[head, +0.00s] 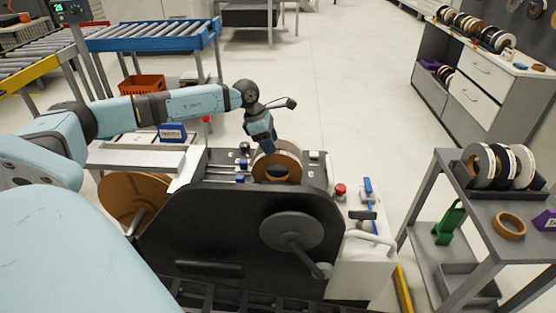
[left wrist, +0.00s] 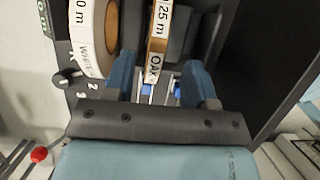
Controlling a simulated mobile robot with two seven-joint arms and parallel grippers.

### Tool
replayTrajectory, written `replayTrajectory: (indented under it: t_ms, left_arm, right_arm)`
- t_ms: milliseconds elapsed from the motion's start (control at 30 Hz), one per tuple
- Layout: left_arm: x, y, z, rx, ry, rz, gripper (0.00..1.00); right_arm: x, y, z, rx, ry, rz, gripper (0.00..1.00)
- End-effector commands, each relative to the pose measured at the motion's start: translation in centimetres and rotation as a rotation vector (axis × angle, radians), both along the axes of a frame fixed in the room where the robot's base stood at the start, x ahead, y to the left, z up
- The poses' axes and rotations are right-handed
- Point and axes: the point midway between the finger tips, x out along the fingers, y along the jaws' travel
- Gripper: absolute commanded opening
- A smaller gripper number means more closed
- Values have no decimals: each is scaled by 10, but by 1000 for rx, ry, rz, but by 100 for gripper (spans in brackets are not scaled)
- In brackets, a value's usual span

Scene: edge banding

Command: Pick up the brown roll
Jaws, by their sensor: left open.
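A brown roll (head: 293,168) stands upright on top of the dark machine (head: 215,225). In the left wrist view the narrow rim of the roll (left wrist: 158,38) carries a label reading OAK and 25 m. A white roll (left wrist: 88,35) stands beside it there, apart from it. My left gripper (head: 264,146) reaches down at the brown roll from above. In the left wrist view my left gripper (left wrist: 160,85) is open, with its two blue fingers on either side of the line of the brown roll. I cannot tell whether a finger touches it. My right gripper is not in view.
A grey cart (head: 480,195) at the right holds several upright rolls (head: 490,165) and a brown ring (head: 508,226) lying flat. A red button (head: 341,190) and blue-handled parts sit on the machine's right end.

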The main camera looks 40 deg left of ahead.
Motion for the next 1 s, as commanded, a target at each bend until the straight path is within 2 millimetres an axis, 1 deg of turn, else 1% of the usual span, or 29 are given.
replayTrajectory:
  t_ms: [33,100,367,633,700,867,900,967,1000]
  left_arm:
    - [2,-3,-8,-1,2,0,51]
    - [4,-5,-15,-1,2,0,51]
    - [9,-9,-28,-2,1,0,51]
    - [20,-20,-64,-2,1,1,51]
    - [21,-21,-68,-1,0,1,51]
    - [21,-21,-68,-1,0,1,51]
    - [21,-21,-68,-1,0,1,49]
    - [21,-21,-68,-1,0,1,35]
    - [21,-21,-68,-1,0,1,26]
  right_arm:
    - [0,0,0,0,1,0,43]
    - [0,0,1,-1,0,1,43]
    - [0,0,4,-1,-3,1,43]
    - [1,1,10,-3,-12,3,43]
    - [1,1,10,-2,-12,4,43]
    - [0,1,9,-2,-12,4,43]
    - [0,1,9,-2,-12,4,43]
    - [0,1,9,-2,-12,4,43]
    - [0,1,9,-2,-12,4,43]
